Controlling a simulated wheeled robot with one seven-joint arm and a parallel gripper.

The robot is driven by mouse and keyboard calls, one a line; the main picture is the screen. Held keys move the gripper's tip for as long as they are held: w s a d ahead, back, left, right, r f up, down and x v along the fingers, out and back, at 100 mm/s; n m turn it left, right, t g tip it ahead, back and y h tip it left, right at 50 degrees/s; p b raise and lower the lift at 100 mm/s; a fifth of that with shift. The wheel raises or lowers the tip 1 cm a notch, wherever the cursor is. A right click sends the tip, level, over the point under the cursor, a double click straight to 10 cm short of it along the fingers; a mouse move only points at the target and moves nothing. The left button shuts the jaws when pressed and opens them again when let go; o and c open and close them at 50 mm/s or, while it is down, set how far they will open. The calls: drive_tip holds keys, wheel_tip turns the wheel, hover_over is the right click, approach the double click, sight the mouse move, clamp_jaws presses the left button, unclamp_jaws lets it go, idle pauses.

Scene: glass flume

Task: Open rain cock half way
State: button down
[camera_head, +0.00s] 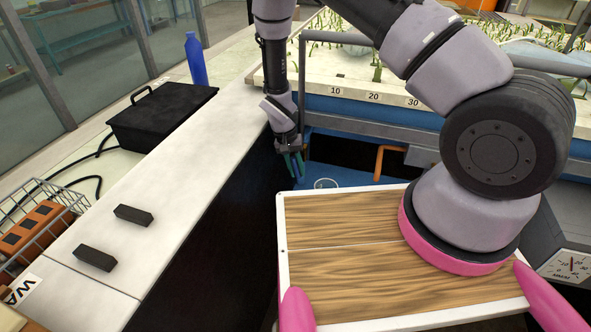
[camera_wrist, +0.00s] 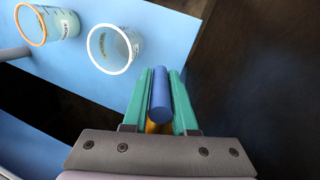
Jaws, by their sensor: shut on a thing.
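My gripper (camera_head: 292,165) points down beside the blue edge under the bed in the head view. In the wrist view its teal fingers (camera_wrist: 161,76) are shut on a short blue rod-shaped handle (camera_wrist: 160,98), which looks like the rain cock's lever. A yellow-orange part (camera_wrist: 158,128) shows below the handle, between the fingers. The cock's body is hidden by my gripper, so I cannot tell how far it is turned. The handle does not show clearly in the head view.
A white-rimmed clear beaker (camera_wrist: 115,48) and an orange-rimmed one (camera_wrist: 46,24) stand on the blue surface near my fingers. An orange pipe (camera_head: 380,160) is at right.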

drive_tip(key=c, duration=0.7)
unclamp_jaws()
drive_tip(key=shift+c, duration=0.2)
drive_tip(key=shift+r, duration=0.1)
drive_tip(key=s+v, duration=0.1)
drive_tip(key=v, duration=0.9)
drive_tip(key=shift+w+r, duration=0.35)
drive_tip(key=shift+w, duration=0.15)
drive_tip(key=shift+a, duration=0.15)
